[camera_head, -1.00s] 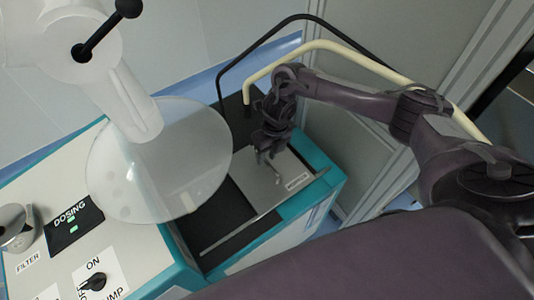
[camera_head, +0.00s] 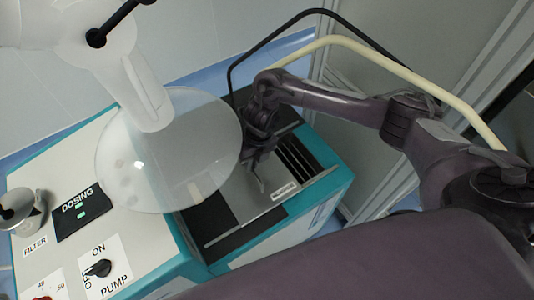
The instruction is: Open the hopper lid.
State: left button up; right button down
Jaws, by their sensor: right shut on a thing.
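The hopper lid (camera_head: 248,203) is a flat grey metal plate with a small white label, lying on the top of the teal-edged machine. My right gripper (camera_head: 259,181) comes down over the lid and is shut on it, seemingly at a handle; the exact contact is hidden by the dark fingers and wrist. Right of the lid, a dark slotted opening (camera_head: 297,158) is uncovered. My left gripper is not in view.
A translucent round disc (camera_head: 170,150) on a white arm hangs close to the left of my right gripper. A control panel with a pump knob (camera_head: 98,269) and a dosing display (camera_head: 79,212) lies at left. A cream hose (camera_head: 345,44) arches behind my arm.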

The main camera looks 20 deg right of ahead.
jog(key=shift+a, duration=0.3)
jog(key=shift+d, duration=0.1)
jog(key=c, duration=1.5)
grip_release()
jog(key=shift+d, duration=0.1)
